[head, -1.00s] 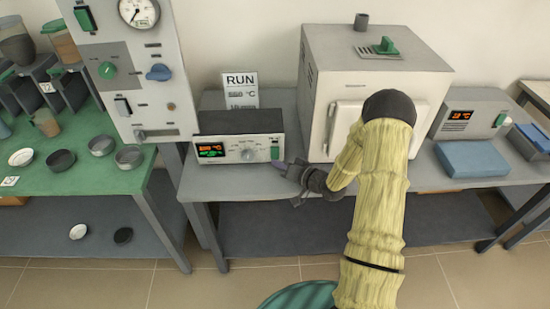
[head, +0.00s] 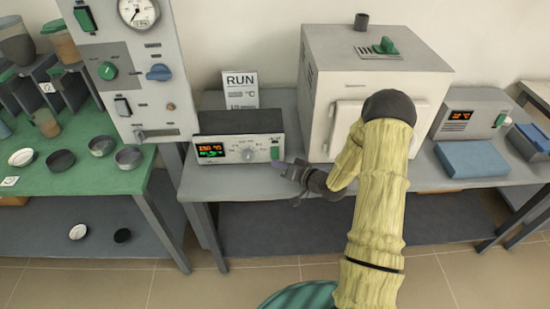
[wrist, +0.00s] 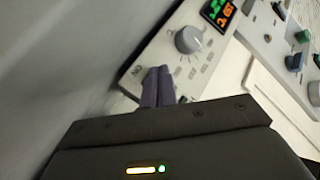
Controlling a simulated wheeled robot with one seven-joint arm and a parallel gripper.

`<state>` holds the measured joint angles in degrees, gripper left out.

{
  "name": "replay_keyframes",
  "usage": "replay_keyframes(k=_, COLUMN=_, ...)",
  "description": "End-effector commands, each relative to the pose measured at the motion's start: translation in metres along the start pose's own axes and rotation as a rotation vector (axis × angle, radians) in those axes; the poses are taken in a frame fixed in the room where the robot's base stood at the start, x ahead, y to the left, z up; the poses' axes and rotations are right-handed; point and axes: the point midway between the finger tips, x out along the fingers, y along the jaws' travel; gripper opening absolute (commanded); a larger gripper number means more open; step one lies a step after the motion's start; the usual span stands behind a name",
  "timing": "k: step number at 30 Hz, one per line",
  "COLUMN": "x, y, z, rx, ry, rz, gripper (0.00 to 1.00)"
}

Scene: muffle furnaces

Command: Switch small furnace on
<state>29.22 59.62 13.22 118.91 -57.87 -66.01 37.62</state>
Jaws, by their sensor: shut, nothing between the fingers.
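A light-coloured furnace (head: 375,60) with a closed door stands on the grey bench. Left of it is a low control box (head: 225,153) with a lit orange and green display (head: 211,150), a round knob (head: 247,154) and a green switch (head: 275,153) at its right end. My gripper (head: 279,165) is shut and empty at the front of this box, just below the green switch. In the wrist view, the closed dark fingers (wrist: 158,86) reach the panel between the knob (wrist: 188,39) and an "ON" label (wrist: 137,70). They hide the switch, so contact cannot be told.
A "RUN" card (head: 241,89) stands behind the box. A tall panel with a gauge (head: 138,12) and knobs stands left. Right of the furnace are a grey unit with a lit display (head: 460,115) and a blue block (head: 470,159). A green table (head: 75,190) holds dishes.

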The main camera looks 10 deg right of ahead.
Motion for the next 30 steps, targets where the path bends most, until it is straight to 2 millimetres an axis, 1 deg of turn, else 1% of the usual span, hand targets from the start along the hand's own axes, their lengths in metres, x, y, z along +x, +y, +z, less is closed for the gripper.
replay_keyframes(k=20, x=0.0000, y=0.0001, z=0.0000, rx=0.000, ry=0.000, rz=0.000, gripper=0.00)
replay_keyframes(k=30, x=0.0057, y=0.0038, z=-0.0047, rx=0.000, ry=0.001, rz=-0.001, gripper=0.00)
